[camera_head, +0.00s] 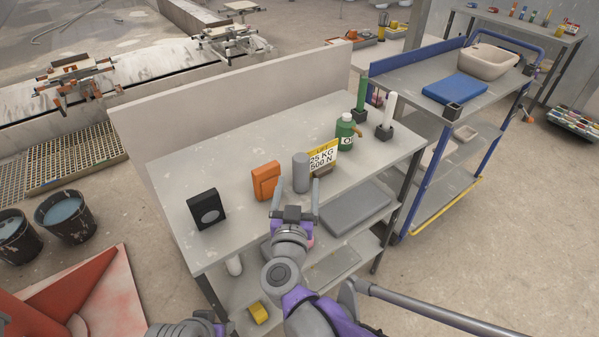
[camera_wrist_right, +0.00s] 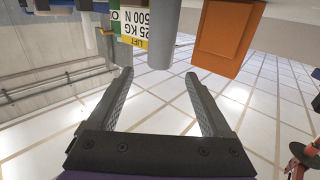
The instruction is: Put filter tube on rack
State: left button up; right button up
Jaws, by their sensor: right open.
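A plain grey cylinder (camera_head: 300,174), which looks like the filter tube, stands upright near the middle of the grey workbench (camera_head: 240,232). My right gripper (camera_head: 296,190) is open in front of it, one finger toward each side. In the right wrist view, which is upside down, the cylinder (camera_wrist_right: 162,38) lies between and beyond the fingertips of my right gripper (camera_wrist_right: 158,76), with nothing held. Two dark blocks carry an upright green tube (camera_head: 361,92) and a white tube (camera_head: 389,111) at the bench's far right. I cannot tell whether these are the rack. Only part of my left arm shows.
An orange box (camera_head: 266,181) stands close left of the cylinder, a black box (camera_head: 206,209) farther left. A yellow-white lift sign (camera_head: 322,156) and green bottle (camera_head: 345,132) are right. A blue cart (camera_head: 405,82) stands beyond the bench. The bench's front right is clear.

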jog(key=s+r+n+y, duration=0.2)
jog(key=s+y, duration=0.2)
jog(key=s, duration=0.1)
jog(key=s+d+f+m+g+h, duration=0.1)
jog(key=s+d+f+g+h, duration=0.1)
jog(key=s+d+f+g, duration=1.1)
jog(key=s+d+f, duration=0.6)
jog(key=shift+s, duration=0.2)
